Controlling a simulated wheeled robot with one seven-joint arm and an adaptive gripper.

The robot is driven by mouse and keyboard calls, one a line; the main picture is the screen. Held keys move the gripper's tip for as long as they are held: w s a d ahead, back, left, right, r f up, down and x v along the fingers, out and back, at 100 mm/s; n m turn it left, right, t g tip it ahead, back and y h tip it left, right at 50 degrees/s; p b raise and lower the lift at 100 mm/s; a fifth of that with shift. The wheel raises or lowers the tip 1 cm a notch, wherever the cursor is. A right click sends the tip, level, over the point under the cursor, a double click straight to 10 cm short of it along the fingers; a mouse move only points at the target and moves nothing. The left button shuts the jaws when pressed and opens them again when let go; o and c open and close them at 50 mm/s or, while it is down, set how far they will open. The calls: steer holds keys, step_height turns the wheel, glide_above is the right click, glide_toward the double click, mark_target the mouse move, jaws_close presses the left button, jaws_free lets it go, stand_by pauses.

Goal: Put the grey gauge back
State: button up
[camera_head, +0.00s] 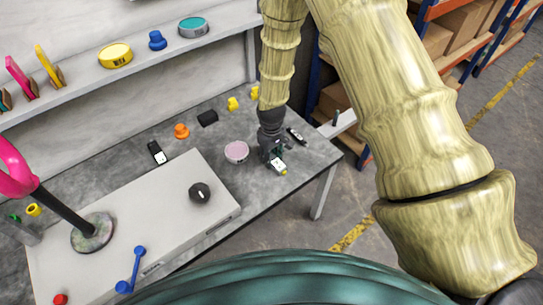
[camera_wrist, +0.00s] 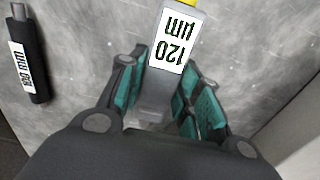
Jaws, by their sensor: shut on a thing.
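The grey gauge (camera_wrist: 157,88) has a white label reading "120 µm" and a yellow end. It sits between the teal fingers of my gripper (camera_wrist: 156,105), which is shut on it. In the head view, my gripper (camera_head: 272,152) is over the right part of the grey bench (camera_head: 215,145), with the gauge's white label and yellow end (camera_head: 279,166) showing below it. I cannot tell whether the gauge touches the bench. A black gauge with a white label (camera_wrist: 29,60) lies apart to the left in the wrist view; it also shows beside my gripper in the head view (camera_head: 297,136).
A pink-topped tin (camera_head: 236,152), an orange knob-shaped piece (camera_head: 181,131), a black block (camera_head: 207,117) and another black labelled gauge (camera_head: 157,153) stand or lie left of my gripper. A pale box with a black knob (camera_head: 199,192) fills the front. A shelf (camera_head: 130,78) holds tins behind.

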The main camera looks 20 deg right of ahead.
steer(key=shift+f, duration=0.1)
steer(key=o, duration=1.2)
step_height(320, 180, up, 12)
